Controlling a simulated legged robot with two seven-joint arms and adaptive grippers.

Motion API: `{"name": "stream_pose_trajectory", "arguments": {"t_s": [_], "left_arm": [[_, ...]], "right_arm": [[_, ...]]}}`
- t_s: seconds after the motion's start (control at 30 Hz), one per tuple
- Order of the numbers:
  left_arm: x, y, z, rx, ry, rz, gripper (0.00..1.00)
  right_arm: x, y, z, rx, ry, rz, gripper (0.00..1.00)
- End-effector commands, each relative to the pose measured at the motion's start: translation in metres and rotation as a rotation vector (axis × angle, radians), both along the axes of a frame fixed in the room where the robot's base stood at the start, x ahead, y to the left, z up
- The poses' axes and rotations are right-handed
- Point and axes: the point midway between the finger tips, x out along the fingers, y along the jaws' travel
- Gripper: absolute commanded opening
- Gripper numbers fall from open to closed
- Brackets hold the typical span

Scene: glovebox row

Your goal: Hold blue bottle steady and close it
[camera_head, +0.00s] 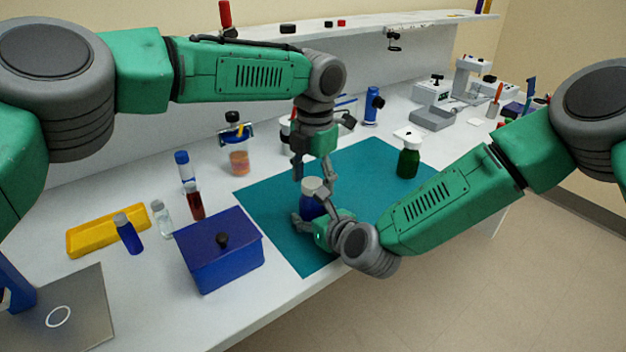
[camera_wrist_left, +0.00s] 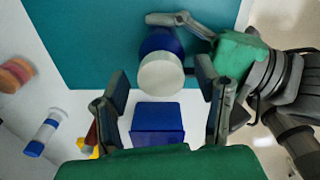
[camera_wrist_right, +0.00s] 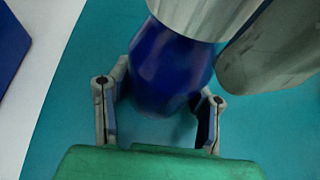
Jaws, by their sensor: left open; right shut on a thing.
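The blue bottle (camera_head: 309,207) stands upright on the teal mat (camera_head: 368,160), with a white cap (camera_head: 313,185) on its top. My right gripper (camera_head: 312,222) is shut on the bottle's body from the front; its fingers flank the blue body in the right wrist view (camera_wrist_right: 160,108). My left gripper (camera_head: 312,178) points down above the bottle and is open. In the left wrist view the white cap (camera_wrist_left: 161,74) lies between and just beyond the left fingers (camera_wrist_left: 165,85). Whether the left fingers touch the cap cannot be told.
A blue box (camera_head: 220,250) with a black knob stands left of the mat. A green bottle (camera_head: 408,160) stands on the mat's right part. A yellow tray (camera_head: 107,231), small vials (camera_head: 195,202) and a beaker (camera_head: 238,160) are at the left. The mat between both bottles is clear.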

Motion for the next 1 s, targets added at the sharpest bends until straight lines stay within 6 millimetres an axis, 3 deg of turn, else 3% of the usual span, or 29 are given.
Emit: {"name": "stream_pose_trajectory", "arguments": {"t_s": [0.4, 0.8, 1.0], "left_arm": [[0.000, -0.001, 0.042, -0.001, 0.001, 0.001, 0.57], [0.000, -0.001, 0.045, 0.001, 0.002, 0.013, 0.53], [0.000, -0.001, 0.047, 0.002, -0.005, 0.224, 0.53]], "right_arm": [[-0.001, -0.001, -0.002, 0.000, 0.004, -0.001, 0.00], [0.000, -0.001, -0.002, -0.001, 0.004, -0.002, 0.00], [0.000, -0.001, -0.002, -0.001, 0.004, -0.003, 0.00]]}}
